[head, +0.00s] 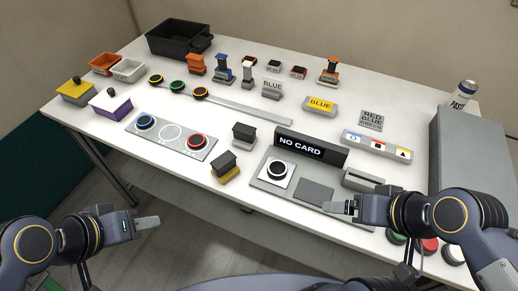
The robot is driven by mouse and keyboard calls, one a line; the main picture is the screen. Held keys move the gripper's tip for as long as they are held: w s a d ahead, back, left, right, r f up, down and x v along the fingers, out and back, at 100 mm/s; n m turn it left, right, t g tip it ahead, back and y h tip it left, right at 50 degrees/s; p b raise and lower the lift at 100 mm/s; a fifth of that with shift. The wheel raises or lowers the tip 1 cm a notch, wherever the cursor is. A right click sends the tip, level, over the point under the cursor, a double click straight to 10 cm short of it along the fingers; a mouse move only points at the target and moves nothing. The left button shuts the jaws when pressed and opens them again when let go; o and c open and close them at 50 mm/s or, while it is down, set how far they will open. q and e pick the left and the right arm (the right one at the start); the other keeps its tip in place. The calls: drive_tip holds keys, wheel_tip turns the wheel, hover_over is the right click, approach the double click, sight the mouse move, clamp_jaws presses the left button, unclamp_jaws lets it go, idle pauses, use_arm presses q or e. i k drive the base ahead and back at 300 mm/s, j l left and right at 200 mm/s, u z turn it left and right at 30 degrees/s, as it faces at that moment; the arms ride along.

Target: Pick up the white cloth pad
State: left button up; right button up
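No thing that is plainly a white cloth pad stands out. A purple block with a white top and a small dark knob (110,103) sits at the table's left edge; I cannot tell if its top is cloth. My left gripper (147,222) is off the table's near left side, over the floor, apart from every object. Its fingers show as one grey piece, so its opening is unclear. My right gripper (341,208) is over the near edge of the table, beside a dark flat square (314,192). Its fingers are small and their opening is unclear.

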sight(245, 138)
drive_tip(key=i+j+u, duration=0.1)
drive_tip(key=j+u, duration=0.25)
drive_tip(key=i+j+u, duration=0.1)
drive_tip(key=u, duration=0.25)
